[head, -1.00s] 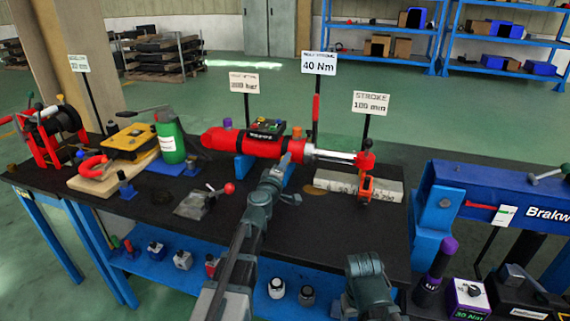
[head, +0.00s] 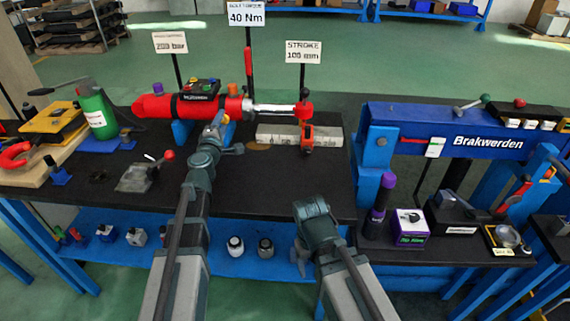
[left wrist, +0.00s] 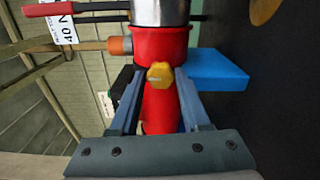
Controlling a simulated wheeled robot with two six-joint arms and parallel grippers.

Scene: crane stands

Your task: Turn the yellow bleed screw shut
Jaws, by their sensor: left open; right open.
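The yellow bleed screw (left wrist: 160,74) is a small faceted knob on the red cylinder (left wrist: 160,46) in the left wrist view. My left gripper (left wrist: 159,88) is open, with one finger on each side of the screw near the fingertips. I cannot tell whether either finger touches it. In the head view the cylinder (head: 195,106) lies across the dark bench, and my left gripper (head: 217,124) is at its near side, where it hides the screw. My right gripper (head: 300,262) is open and empty in front of the bench, low and away from the cylinder.
A blue support block (left wrist: 220,70) and an orange port (left wrist: 121,46) flank the screw. A red-balled lever (head: 168,155) stands left of my left arm. A grey block (head: 270,134) lies under the rod. A blue beam stand (head: 460,135) is at the right.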

